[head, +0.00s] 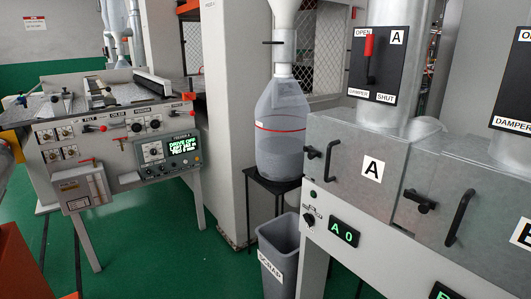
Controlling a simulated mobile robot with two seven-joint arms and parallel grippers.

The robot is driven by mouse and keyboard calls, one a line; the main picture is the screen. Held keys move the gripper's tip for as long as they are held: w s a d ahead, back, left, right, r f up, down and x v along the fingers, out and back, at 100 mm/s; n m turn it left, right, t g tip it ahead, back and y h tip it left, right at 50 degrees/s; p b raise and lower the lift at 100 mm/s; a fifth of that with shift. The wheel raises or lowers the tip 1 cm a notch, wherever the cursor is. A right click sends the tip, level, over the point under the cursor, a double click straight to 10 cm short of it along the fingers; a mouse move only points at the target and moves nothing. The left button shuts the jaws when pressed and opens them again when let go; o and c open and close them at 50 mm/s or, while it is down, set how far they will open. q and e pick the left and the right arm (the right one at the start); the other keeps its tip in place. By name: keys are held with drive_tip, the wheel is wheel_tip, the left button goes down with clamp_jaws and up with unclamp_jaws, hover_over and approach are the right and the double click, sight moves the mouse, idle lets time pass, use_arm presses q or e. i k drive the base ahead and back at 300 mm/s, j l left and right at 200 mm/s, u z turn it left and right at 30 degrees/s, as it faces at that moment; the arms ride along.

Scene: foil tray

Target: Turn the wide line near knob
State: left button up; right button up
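A grey control panel (115,140) stands at the left, with several knobs on its sloped front. Two black round knobs, one at the panel's middle (137,127) and one beside it (155,124), sit near the top edge. Several small knobs on white plates (57,143) are at the panel's left. The labels are too small to read, so I cannot tell which is the wide line near knob. Another black knob (308,219) is on the grey machine at the right. Neither of my grippers is in view.
A lit display box (168,153) is on the panel's right. A clear jug (282,135) stands on a black stand, with a grey scrap bin (279,250) below. Machine A (350,145) fills the right. Green floor (160,255) is open between panel and bin.

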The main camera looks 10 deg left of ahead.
sight(155, 124)
drive_tip(key=i+j+u, duration=0.1)
drive_tip(key=i+u, duration=0.3)
drive_tip(key=i, duration=0.15)
drive_tip(key=i+l+u, duration=0.1)
drive_tip(key=i+u, duration=0.65)
drive_tip(key=i, duration=0.35)
drive_tip(key=i+l+u, duration=0.1)
drive_tip(key=i+u, duration=0.15)
drive_tip(key=i, duration=0.45)
